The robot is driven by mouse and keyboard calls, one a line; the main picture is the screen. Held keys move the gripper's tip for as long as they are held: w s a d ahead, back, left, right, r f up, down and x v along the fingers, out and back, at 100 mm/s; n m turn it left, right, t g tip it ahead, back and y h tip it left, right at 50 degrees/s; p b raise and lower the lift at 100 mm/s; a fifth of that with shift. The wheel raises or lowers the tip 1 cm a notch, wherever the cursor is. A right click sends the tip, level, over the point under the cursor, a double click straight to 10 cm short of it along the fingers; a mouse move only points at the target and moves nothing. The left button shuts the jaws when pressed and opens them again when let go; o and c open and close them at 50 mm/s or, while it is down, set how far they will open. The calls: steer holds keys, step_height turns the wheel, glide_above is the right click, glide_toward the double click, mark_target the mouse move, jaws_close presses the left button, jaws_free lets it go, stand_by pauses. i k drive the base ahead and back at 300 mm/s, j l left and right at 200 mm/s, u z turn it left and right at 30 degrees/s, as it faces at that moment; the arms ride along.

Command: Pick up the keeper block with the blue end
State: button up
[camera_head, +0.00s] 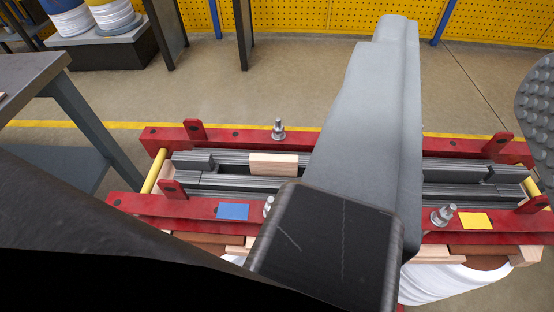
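A pale wooden block (274,163) lies on the grey stacked strips inside the red frame, left of centre; I see no blue end on it. A flat blue patch (233,211) sits on the near red rail, and I cannot tell whether it belongs to a keeper block. My gripper (468,75) shows as a large grey finger in the middle and a studded grey pad at the right edge. They are wide apart, with only floor and frame seen between them. The grey finger and its dark base hide the middle of the frame.
The red frame (150,208) has upright tabs, yellow bars and metal bolts (279,129). A yellow patch (475,220) is on its near right rail. More wooden pieces (431,254) show below that rail. A grey table (35,75) stands left.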

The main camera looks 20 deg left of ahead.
mark_target(261, 164)
steer(key=u, duration=2.5)
steer(key=k+z, duration=0.1)
steer(key=z, duration=1.8)
steer(key=k, duration=0.4)
